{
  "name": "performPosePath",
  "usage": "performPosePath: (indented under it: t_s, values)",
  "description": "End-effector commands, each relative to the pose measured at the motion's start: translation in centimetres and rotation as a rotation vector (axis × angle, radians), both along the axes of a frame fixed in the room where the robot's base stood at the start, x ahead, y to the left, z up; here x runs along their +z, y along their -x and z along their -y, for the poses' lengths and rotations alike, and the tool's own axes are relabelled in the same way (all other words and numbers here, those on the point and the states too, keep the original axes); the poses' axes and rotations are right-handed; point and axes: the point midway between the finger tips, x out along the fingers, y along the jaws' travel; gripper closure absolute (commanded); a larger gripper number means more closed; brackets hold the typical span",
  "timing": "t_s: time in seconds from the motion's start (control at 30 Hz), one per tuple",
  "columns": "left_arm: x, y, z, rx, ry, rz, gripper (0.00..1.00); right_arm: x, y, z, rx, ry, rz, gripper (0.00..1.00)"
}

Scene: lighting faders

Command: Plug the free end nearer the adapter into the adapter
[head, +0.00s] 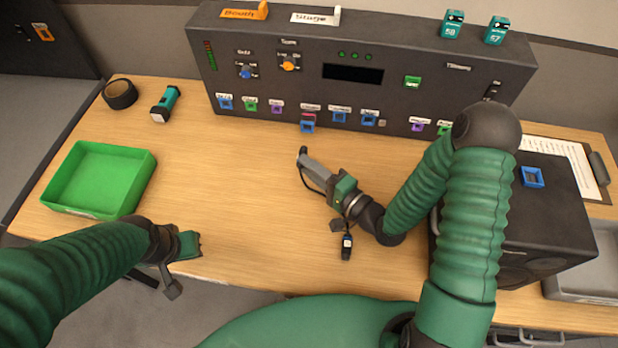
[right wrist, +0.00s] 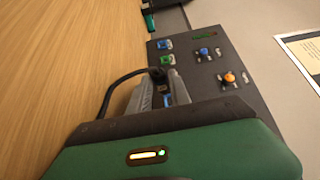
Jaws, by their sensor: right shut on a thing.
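My right gripper (head: 303,157) is shut on a black cable plug (right wrist: 158,75), held above the table in front of the console. The black cable (right wrist: 112,88) loops out beside the fingers in the right wrist view. Another dark cable end (head: 347,247) with a small pale label shows below my right wrist, near the table's front. A blue block (head: 308,124) juts from the console's lower front and may be the adapter; it is apart from the held plug. My left gripper (head: 178,268) is near the table's front edge, away from the cable; its fingers are unclear.
The dark console (head: 350,65) spans the back, with several coloured sockets along its lower front. A green tray (head: 75,198), a tape roll (head: 120,93) and a teal torch (head: 166,103) are at left. A black box (head: 560,215) stands at right.

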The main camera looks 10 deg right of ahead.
Motion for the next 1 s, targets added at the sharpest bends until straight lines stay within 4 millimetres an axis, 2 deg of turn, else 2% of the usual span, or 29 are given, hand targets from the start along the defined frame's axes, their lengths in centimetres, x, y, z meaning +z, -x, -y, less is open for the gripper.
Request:
performPosePath:
  t_s: [0.17, 0.6, 1.0]
  values:
    - [-0.1, 0.0, 0.0, 0.000, 0.000, 0.002, 1.00, 0.4, -0.5, 0.1, -0.001, -0.016, 0.012, 1.00]
    - [-0.6, 0.0, 0.0, 0.000, 0.000, 0.001, 1.00, 0.4, -4.5, 1.8, 0.000, -0.013, 0.011, 1.00]
    - [-0.6, 0.0, 0.0, 0.000, 0.000, 0.001, 1.00, 0.4, -5.0, 2.0, 0.000, -0.014, 0.010, 1.00]
